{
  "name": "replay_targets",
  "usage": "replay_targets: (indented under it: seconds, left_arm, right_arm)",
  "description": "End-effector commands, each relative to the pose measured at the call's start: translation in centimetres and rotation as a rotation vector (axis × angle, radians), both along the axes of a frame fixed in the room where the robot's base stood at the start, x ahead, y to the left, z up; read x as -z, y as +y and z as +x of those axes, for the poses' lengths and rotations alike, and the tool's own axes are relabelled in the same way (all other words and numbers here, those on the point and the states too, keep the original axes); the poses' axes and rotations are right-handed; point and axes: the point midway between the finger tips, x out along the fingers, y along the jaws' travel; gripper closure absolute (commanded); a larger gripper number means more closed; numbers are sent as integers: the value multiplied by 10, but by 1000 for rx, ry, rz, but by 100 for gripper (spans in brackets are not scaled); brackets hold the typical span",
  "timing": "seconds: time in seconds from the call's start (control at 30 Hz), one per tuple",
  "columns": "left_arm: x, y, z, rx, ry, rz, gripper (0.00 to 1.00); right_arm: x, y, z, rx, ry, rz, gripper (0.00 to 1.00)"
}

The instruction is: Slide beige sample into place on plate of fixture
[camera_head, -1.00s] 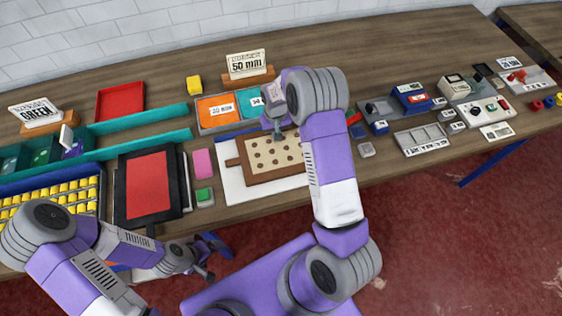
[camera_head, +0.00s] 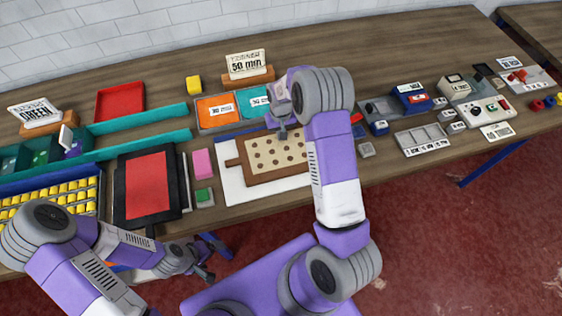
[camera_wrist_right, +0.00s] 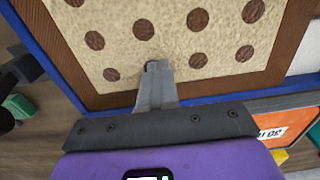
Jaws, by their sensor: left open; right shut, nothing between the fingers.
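The beige sample (camera_head: 272,156) has brown dots and a brown border with a tab on its left. It lies flat on the white plate (camera_head: 232,190) of the fixture, which has a blue back edge (camera_head: 240,133); its right end is hidden behind my right arm. My right gripper (camera_head: 283,137) is shut and empty at the sample's far edge. In the right wrist view its fingertips (camera_wrist_right: 157,68) overlap the edge of the beige field (camera_wrist_right: 170,35); I cannot tell whether they touch. My left gripper (camera_head: 216,262) is open, low in front of the table, away from the sample.
Orange and teal cards (camera_head: 220,107) lie in a tray behind the fixture, near a "50 mm" sign (camera_head: 247,66). A pink block (camera_head: 203,163) and a green block (camera_head: 204,195) stand left of the plate, beside a black-framed red panel (camera_head: 148,187). Small devices fill the right side.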

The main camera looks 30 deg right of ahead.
Motion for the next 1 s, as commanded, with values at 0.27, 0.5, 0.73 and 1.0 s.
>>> replay_targets:
  seconds: [0.27, 0.5, 0.73, 1.0]
  left_arm:
    - [0, 0, 0, 0, 0, 0, 12]
    - [-8, 0, 0, 0, 0, 0, 12]
    - [-20, 0, 0, 0, 0, 0, 12]
    - [-34, 0, 0, 0, 0, 0, 12]
  right_arm:
    - [0, 0, 0, 0, 0, 0, 100]
    - [-12, 0, 0, 0, -1, 0, 100]
    - [-31, -1, 0, 1, -1, 0, 100]
    - [-53, 0, 0, 0, -1, 0, 100]
